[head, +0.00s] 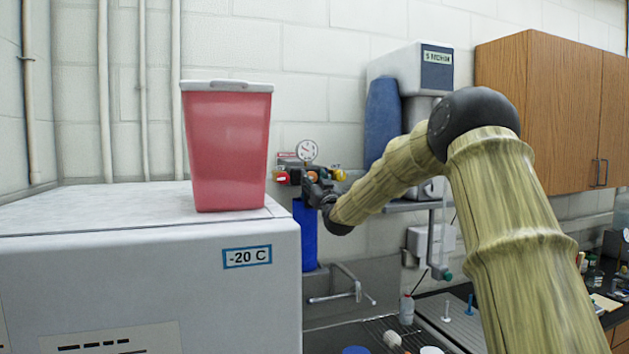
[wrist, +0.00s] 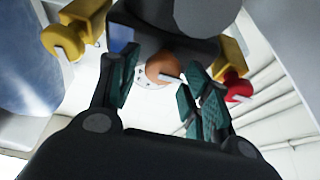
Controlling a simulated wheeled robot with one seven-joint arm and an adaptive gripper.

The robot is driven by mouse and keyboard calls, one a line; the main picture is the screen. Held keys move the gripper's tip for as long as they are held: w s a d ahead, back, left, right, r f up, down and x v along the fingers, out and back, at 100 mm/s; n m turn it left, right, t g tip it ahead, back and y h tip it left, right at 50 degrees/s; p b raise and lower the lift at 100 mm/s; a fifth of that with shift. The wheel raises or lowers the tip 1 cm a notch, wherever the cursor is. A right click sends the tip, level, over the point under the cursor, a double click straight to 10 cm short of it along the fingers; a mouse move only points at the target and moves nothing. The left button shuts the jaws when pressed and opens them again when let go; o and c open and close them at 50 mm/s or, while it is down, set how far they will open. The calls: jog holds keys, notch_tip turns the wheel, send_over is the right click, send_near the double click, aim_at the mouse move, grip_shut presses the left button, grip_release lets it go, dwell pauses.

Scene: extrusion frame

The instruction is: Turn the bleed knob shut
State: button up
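An orange knob (wrist: 163,67) with a pale pointer mark sits in the middle of a dark valve body in the wrist view. Which knob is the bleed knob is not labelled legibly. A yellow knob (wrist: 62,42) is to its left and a red knob (wrist: 238,88) to its right. My gripper (wrist: 158,78) is open, with its green-padded fingers on either side of the orange knob and visible gaps beside it; contact is not seen. In the head view my gripper (head: 316,187) is at the wall manifold, partly covering it, with the red knob (head: 281,178) left and yellow knob (head: 340,175) right.
A round gauge (head: 307,150) stands above the manifold. A white freezer (head: 150,260) carrying a red bin (head: 227,150) is close on the left. A blue cylinder (head: 305,235) hangs below my gripper. A sink and rack lie lower, and wooden cabinets (head: 550,110) are at right.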

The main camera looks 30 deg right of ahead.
jog(key=shift+w+a+f, duration=0.1)
jog(key=shift+w+f, duration=0.25)
jog(key=shift+w, duration=0.25)
jog(key=c, duration=0.6)
jog(key=shift+s+d+r, duration=0.1)
jog(key=shift+s+d, duration=0.05)
jog(key=shift+d, duration=0.05)
jog(key=shift+a, duration=0.1)
